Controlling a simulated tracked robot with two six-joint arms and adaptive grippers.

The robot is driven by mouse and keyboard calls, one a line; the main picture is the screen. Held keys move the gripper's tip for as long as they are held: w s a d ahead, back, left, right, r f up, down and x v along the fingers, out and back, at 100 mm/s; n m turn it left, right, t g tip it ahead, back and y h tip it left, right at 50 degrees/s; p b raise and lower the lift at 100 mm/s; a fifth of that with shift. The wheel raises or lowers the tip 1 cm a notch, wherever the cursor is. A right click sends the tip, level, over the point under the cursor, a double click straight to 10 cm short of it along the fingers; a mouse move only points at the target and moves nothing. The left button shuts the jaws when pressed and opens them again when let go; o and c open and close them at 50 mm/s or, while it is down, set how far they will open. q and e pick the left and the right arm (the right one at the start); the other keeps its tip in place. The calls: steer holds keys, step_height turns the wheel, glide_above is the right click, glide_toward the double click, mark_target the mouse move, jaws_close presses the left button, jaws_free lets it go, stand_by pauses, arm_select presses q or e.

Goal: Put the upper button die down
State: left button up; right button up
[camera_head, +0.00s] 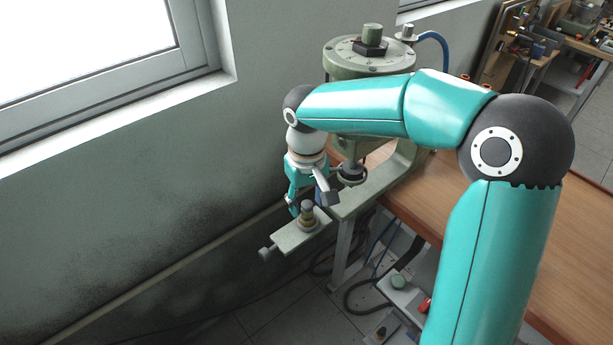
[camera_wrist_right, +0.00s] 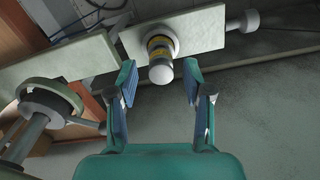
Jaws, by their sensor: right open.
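The upper button die (camera_head: 308,216) is a small stepped cylinder with a yellowish band, standing upright on a pale sliding plate (camera_head: 288,238). In the right wrist view the die (camera_wrist_right: 160,58) shows its rounded whitish end and yellow band, with its wider base against the plate (camera_wrist_right: 205,30). My right gripper (camera_head: 311,204) is above and around the die's upper end. In the right wrist view its two fingers (camera_wrist_right: 159,78) are spread, one on each side of the die, with a visible gap on both sides. My left gripper is not in view.
The green press (camera_head: 366,55) stands behind the plate, with its ram (camera_head: 352,173) close to the right of my gripper. A wooden workbench (camera_head: 440,205) is at the right. The grey wall (camera_head: 130,200) is close at the left. Blue and dark hoses hang below.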

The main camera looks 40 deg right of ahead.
mark_target(307, 203)
step_height(307, 203, up, 10)
stand_by(0.3)
steer(key=shift+s+f, duration=0.1)
stand_by(0.4)
